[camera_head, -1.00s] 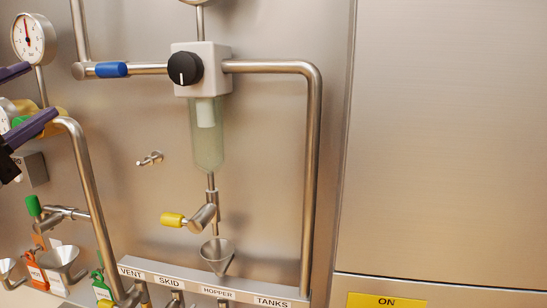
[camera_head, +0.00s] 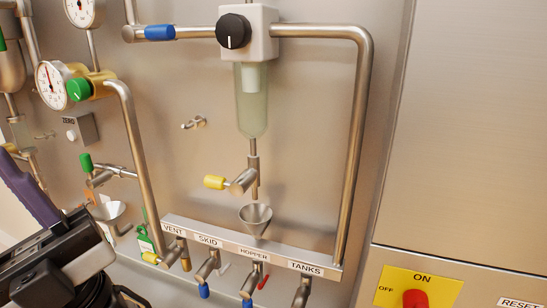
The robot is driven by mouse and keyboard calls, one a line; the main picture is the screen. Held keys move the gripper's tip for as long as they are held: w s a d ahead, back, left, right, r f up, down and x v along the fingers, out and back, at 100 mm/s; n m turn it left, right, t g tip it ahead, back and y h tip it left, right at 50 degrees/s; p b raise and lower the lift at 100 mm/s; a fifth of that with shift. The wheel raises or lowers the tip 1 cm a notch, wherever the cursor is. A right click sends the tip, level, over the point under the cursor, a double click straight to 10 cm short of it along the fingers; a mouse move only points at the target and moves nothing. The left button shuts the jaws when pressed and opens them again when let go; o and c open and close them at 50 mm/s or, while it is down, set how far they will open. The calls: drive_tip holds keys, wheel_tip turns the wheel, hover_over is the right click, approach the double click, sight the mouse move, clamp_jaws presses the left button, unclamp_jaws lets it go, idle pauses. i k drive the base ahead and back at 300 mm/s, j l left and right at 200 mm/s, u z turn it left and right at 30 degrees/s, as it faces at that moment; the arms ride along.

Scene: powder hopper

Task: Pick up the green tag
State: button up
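The green tag (camera_head: 145,240) has a white label and hangs near the left end of the labelled manifold, below the curved pipe. Its lower part is close to a yellow-handled valve (camera_head: 152,258). My gripper (camera_head: 28,198), with a purple finger and a black body, is at the lower left, to the left of the tag and apart from it in the picture. Only one finger shows clearly, so I cannot tell how far it is open. No held object shows.
The manifold (camera_head: 320,271) is labelled VENT, SKID, HOPPER and TANKS, with valves below. A steel funnel (camera_head: 256,219) stands above it. A curved pipe (camera_head: 140,165) comes down beside the tag. A yellow ON/OFF panel (camera_head: 445,293) is at lower right.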

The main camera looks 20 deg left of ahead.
sight(145, 244)
drive_tip(key=u, duration=1.25)
drive_tip(key=i+j+z, duration=0.65)
drive_tip(key=k+j, duration=0.05)
